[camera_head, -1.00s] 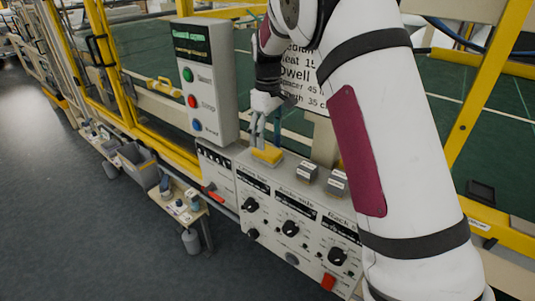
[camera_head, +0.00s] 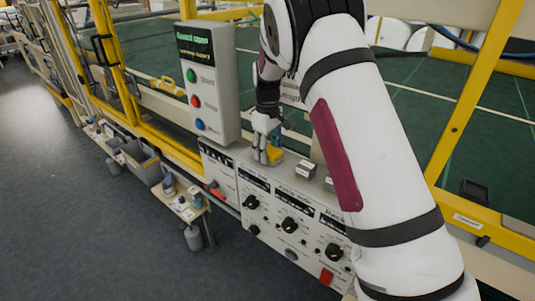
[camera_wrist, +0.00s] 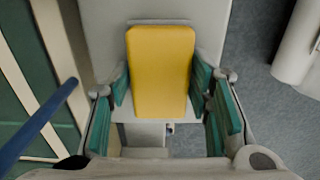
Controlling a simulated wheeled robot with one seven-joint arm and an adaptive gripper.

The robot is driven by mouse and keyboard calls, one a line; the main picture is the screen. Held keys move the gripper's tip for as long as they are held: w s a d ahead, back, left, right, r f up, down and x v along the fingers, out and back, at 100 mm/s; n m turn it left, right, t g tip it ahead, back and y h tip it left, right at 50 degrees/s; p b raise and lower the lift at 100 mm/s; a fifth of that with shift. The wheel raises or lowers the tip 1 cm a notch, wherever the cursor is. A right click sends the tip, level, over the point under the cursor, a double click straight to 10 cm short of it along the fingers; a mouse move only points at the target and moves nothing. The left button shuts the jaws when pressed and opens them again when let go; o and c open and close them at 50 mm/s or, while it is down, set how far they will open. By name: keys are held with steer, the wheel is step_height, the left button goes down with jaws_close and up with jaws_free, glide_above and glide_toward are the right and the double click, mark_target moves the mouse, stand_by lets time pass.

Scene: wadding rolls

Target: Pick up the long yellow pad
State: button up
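The long yellow pad (camera_wrist: 161,70) lies on the light grey top of the console, seen from above in the wrist view. In the head view the pad (camera_head: 274,155) is partly hidden by my gripper (camera_head: 266,145), which is down at it. In the wrist view the green-padded fingers of my gripper (camera_wrist: 161,86) stand on both sides of the pad, with the tips close against its long edges. I cannot tell whether they touch or press on it. No lift of the pad off the console is visible.
The console (camera_head: 262,186) has knobs on its front and small grey blocks (camera_head: 305,169) on top, right of the pad. A grey control box (camera_head: 208,80) with coloured buttons stands just left of my gripper. Yellow machine frame (camera_head: 480,80) rises behind.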

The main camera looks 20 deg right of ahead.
steer(key=shift+c, duration=0.9)
steer(key=shift+r, duration=0.1)
steer(key=shift+r+b, duration=0.3)
steer(key=shift+r, duration=0.2)
step_height(320, 180, up, 2)
steer(key=shift+w+r+b, duration=0.1)
steer(key=shift+r+b, duration=0.05)
steer(key=shift+b, duration=0.3)
steer(key=s+a+r, duration=0.1)
steer(key=s, duration=1.5)
steer(key=shift+a+r, duration=0.25)
steer(key=shift+a, duration=0.15)
steer(key=shift+s, duration=0.1)
steer(key=o, duration=0.6)
steer(key=c, duration=0.4)
